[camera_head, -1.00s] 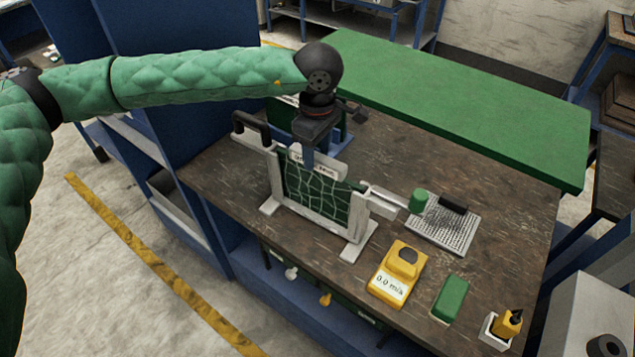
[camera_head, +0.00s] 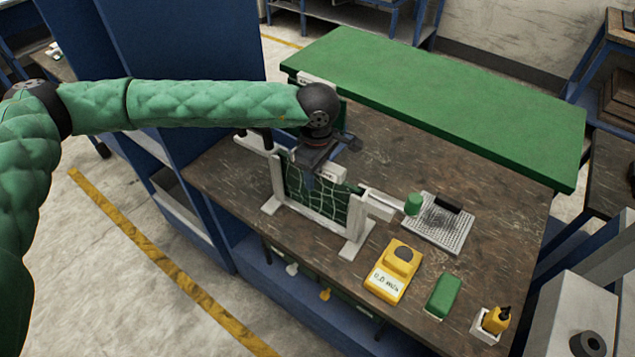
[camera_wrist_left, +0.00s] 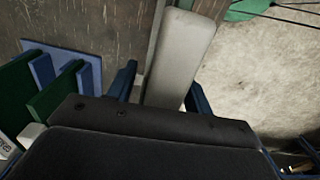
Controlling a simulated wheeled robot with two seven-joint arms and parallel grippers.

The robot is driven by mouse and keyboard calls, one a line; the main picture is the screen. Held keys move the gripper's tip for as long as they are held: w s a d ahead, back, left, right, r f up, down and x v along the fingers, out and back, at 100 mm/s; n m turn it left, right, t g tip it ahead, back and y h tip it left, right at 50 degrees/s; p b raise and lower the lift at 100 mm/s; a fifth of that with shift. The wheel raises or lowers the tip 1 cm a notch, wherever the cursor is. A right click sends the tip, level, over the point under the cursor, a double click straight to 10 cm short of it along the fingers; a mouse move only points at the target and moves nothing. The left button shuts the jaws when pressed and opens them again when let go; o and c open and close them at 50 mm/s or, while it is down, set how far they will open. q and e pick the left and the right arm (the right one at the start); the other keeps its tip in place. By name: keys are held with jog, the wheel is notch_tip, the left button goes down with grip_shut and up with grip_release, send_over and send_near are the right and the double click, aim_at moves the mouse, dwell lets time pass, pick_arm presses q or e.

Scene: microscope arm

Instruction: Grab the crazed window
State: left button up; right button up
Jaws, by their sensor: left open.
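The crazed window appears to be the dark green panel with pale crack lines (camera_head: 325,198) in the head view. It stands upright in a white frame (camera_head: 357,222) on the brown bench, with a white label (camera_head: 331,173) at its top edge. My left gripper (camera_head: 310,178) is open, pointing down at the panel's top edge, and hides part of it. In the left wrist view its blue fingers (camera_wrist_left: 162,78) lie on either side of a pale bar (camera_wrist_left: 180,60); I cannot tell whether they touch it. My right gripper is not in view.
A yellow meter (camera_head: 393,270), a green block (camera_head: 443,296) and a small yellow bottle (camera_head: 496,320) stand at the bench's front right. A perforated plate (camera_head: 437,226) lies behind them. A green-topped table (camera_head: 450,110) is behind, a blue cabinet (camera_head: 190,60) to the left.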

pick_arm(q)
grip_shut()
dwell(0.4)
